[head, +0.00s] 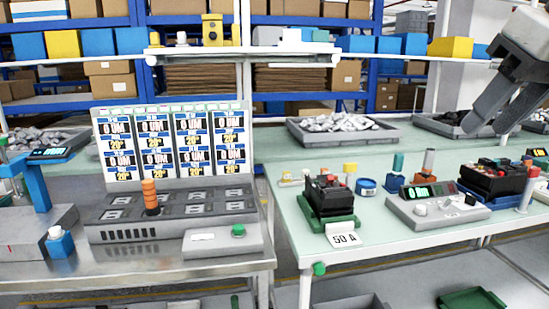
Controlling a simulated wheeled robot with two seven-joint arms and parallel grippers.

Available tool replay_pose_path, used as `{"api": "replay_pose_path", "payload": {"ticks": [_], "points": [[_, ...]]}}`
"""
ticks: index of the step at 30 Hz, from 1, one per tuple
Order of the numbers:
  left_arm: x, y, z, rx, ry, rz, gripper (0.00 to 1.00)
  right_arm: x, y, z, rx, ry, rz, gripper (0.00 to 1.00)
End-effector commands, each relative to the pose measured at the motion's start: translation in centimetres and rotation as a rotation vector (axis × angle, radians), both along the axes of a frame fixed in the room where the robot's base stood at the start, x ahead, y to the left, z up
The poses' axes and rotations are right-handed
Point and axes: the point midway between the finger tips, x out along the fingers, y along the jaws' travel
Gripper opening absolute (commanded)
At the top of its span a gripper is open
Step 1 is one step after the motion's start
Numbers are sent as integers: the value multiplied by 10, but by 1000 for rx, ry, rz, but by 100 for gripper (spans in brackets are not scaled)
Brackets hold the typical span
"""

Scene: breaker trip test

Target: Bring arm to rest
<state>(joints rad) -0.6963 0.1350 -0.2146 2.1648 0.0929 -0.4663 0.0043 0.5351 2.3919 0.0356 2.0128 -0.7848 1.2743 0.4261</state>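My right gripper (487,122) hangs in the upper right of the head view, its fingers pointing down and left. The two fingers are spread apart with nothing between them. It appears in front of the back bench, above and apart from the right table (375,236). A black breaker (328,194) sits in a green holder at the left of that table, behind a "50 A" card (345,240). A grey test meter (437,208) with a green display stands to its right. My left gripper is not in view.
Another black device (493,180) stands at the right of the table. A grey test rack (172,170) with label panels and a stacked orange lamp (150,196) stands on the left bench. Grey trays of parts (343,138) lie at the back. A gap separates the benches.

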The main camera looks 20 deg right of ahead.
Motion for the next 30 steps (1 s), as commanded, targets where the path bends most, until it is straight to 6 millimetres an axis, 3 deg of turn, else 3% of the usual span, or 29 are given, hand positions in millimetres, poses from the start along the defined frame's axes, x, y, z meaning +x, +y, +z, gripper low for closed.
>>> {"api": "replay_pose_path", "payload": {"ticks": [11, 19, 26, 30], "points": [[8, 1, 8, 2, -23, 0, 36, 49, 43, -60, 405, 15, 174, 38], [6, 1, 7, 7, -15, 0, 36, 87, 89, -119, 953, 11, 193, 38], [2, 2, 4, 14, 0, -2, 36, 119, 114, -198, 1604, -7, -131, 38], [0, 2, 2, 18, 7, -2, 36, 123, 117, -265, 1903, 1, -509, 38]]}}
